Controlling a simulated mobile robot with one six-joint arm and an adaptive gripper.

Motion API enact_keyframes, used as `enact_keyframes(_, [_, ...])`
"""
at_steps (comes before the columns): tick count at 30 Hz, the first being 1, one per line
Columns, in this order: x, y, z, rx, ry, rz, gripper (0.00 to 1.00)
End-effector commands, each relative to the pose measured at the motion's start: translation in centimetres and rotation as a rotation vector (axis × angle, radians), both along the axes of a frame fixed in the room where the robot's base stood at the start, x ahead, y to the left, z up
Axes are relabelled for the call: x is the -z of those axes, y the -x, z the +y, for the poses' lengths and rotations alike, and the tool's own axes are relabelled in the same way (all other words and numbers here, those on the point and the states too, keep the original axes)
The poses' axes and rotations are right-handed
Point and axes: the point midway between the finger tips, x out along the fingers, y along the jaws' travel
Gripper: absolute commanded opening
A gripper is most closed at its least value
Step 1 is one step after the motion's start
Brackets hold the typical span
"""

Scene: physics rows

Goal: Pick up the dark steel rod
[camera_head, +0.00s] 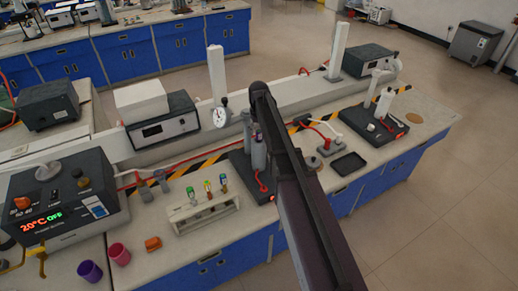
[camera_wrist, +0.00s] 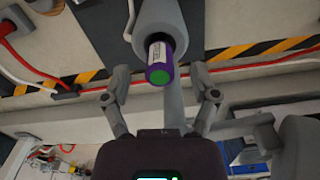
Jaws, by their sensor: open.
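In the wrist view my gripper (camera_wrist: 161,97) is open, with one finger on each side of the picture's middle. A grey upright rod (camera_wrist: 173,108) shows between the fingers, beneath a purple cylinder with a white label and green end (camera_wrist: 160,60). That cylinder sticks out of a wide grey sleeve (camera_wrist: 158,18). I cannot tell whether the grey rod is the dark steel rod, or how far it is from the fingers. In the head view my arm hides my fingertips and part of a grey cylinder (camera_head: 258,153) on a black stand base (camera_head: 240,167).
A small rack with coloured-top vials (camera_head: 204,207) stands left of my arm, with a heater box (camera_head: 62,198) farther left. Purple (camera_head: 90,272) and pink (camera_head: 119,254) cups stand near the front. A black tray (camera_head: 349,163) and stirrer stand (camera_head: 376,126) lie right. Red cables cross the bench.

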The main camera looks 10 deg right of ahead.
Motion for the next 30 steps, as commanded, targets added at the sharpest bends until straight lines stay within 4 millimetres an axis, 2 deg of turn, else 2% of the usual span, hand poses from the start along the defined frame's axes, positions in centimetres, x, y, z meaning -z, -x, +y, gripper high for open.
enact_keyframes(1, [0.8,0.0,0.0,0.0,0.0,0.0,0.77])
enact_keyframes(10, [2.7,0.0,0.0,0.0,0.0,0.0,0.77])
enact_keyframes(30, [2.9,0.0,-0.1,0.001,0.0,0.0,0.77])
